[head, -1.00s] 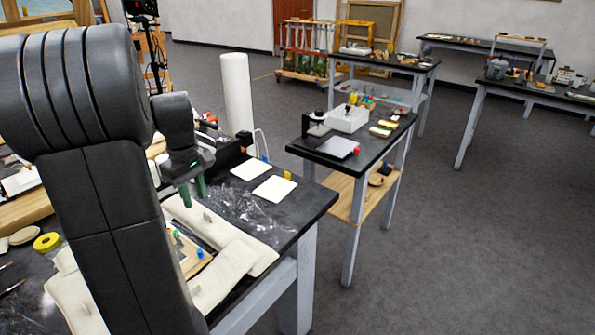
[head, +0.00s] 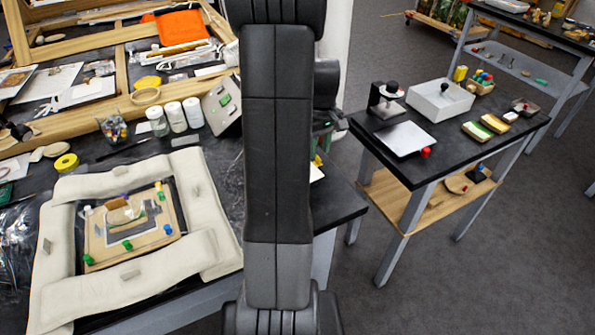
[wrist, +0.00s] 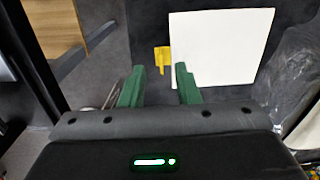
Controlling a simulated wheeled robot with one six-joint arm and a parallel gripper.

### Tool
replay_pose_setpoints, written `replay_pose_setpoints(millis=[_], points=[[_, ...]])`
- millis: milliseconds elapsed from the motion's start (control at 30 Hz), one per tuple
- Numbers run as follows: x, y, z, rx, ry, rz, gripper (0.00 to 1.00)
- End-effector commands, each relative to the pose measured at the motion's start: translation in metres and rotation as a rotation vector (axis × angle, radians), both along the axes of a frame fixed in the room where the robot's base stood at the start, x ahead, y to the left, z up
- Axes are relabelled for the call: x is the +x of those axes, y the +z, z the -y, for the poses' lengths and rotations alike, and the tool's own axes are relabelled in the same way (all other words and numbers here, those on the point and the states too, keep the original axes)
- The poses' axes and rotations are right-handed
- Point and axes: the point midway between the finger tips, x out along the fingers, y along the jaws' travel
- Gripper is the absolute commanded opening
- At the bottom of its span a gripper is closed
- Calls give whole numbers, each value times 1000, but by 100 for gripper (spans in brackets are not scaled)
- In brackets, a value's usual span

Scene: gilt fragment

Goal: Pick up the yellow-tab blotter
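The yellow-tab blotter (wrist: 220,45) is a flat white sheet on the dark table, with a yellow tab (wrist: 162,58) at its left edge in the wrist view. In the head view only a bit of the blotter (head: 316,173) and its yellow tab (head: 318,160) show beside my arm. My gripper (wrist: 160,80) has two green fingers, spread apart with nothing between them. In the wrist view the tab appears just beyond the gap between the fingertips, apart from them. In the head view my arm hides most of the gripper and blotter.
On the left of the table, pale padded cushions (head: 60,245) surround a framed fragment (head: 115,245). White jars (head: 175,117) stand behind. A side table (head: 450,155) to the right holds a white box (head: 440,100) and a white plate (head: 403,138). Floor (head: 500,260) is clear at right.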

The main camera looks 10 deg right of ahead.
Motion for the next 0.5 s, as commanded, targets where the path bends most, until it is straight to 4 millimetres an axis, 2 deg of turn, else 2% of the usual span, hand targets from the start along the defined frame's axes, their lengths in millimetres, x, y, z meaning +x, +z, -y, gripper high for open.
replay_pose_setpoints(millis=[167, 433, 500], points=[[0, -22, 0, 0, 0, -2, 29], [0, -26, 0, 0, 0, 0, 29], [0, -26, 0, 0, 0, 0, 17]])
